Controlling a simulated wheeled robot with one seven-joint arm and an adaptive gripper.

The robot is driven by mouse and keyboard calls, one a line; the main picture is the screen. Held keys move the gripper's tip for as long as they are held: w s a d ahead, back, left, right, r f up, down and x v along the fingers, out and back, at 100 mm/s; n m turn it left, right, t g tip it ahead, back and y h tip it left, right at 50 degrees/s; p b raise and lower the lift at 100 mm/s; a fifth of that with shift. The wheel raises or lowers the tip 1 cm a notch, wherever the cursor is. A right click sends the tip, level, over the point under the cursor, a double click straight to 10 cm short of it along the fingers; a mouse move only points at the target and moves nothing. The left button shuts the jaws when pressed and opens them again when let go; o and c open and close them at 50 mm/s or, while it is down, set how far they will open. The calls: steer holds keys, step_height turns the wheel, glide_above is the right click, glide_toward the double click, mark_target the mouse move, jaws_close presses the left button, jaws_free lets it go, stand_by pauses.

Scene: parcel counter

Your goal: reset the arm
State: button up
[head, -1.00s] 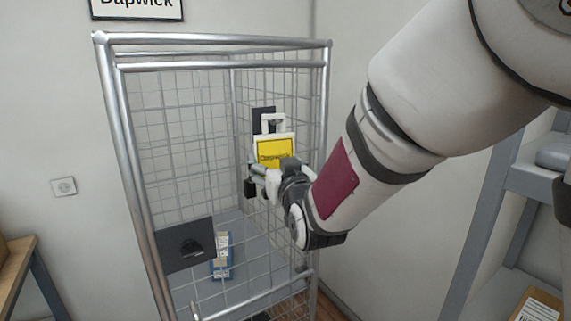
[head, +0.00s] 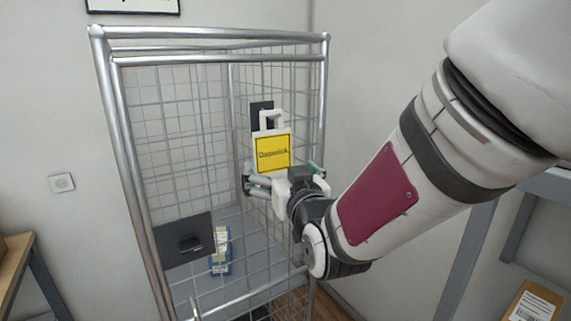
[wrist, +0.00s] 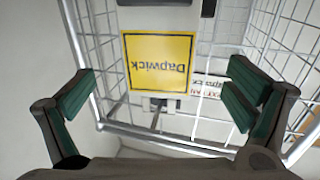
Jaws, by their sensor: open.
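My gripper (wrist: 155,100) is open and empty, its two green-padded fingers spread wide in the wrist view. In the head view my gripper (head: 282,182) is at the right part of the wire cage trolley (head: 215,56), just below a white tag with a yellow "Dapwick" label (head: 273,152). The same yellow label (wrist: 158,63) shows upside down between and beyond the fingers in the wrist view. My arm reaches in from the upper right of the head view. I cannot tell how far the fingers are from the tag.
A grey shelf (head: 485,225) holding a brown parcel (head: 535,302) is at the right. A wooden table (head: 15,262) is at the far left.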

steer(key=s+d+f+m+g+h, duration=0.2)
steer(key=s+d+g, duration=0.3)
steer(key=s+d, duration=0.6)
steer(key=s+d+f+m+g+h, duration=0.1)
steer(key=s+d+g, duration=0.5)
steer(key=s, duration=1.1)
steer(key=d+f+h, duration=0.1)
steer(key=d+h, duration=0.1)
steer(key=d, duration=0.2)
steer(key=shift+d+f+m+g+h, duration=0.3)
steer(key=shift+d+f+m+h, duration=0.05)
steer(key=shift+m+h, duration=0.05)
